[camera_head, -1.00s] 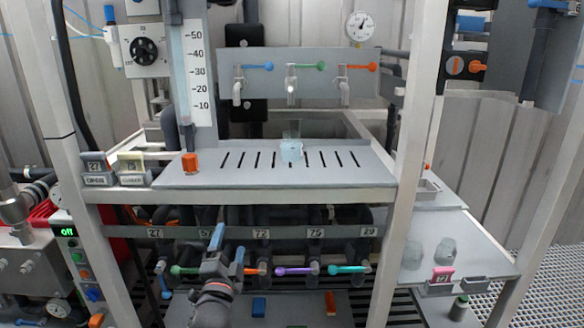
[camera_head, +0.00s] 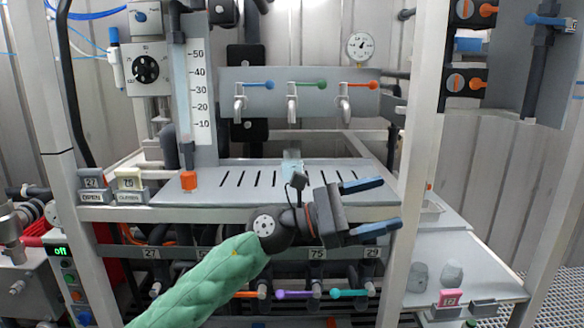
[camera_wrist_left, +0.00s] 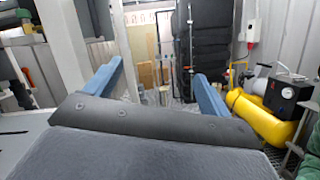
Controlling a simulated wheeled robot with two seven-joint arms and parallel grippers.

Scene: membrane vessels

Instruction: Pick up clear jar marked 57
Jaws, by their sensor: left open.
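A clear jar (camera_head: 292,166) stands on the slotted shelf below the middle tap, partly hidden behind my arm. Two more clear jars, a left one (camera_head: 418,276) and a right one (camera_head: 452,271), stand on the lower side shelf at right. I cannot read a 57 on any of them. My left gripper (camera_head: 391,203) is open and empty in front of the shelf's right part, pointing right, above and left of the two side-shelf jars. Its blue fingers (camera_wrist_left: 160,70) are spread wide in the wrist view. My right gripper is out of view.
A frame post (camera_head: 408,190) stands just beyond my fingertips, between them and the side shelf (camera_head: 475,262). A pink tag (camera_head: 450,297) sits at that shelf's front edge. Three taps (camera_head: 292,107) hang above the slotted shelf (camera_head: 225,185). Yellow equipment (camera_wrist_left: 262,122) shows in the wrist view.

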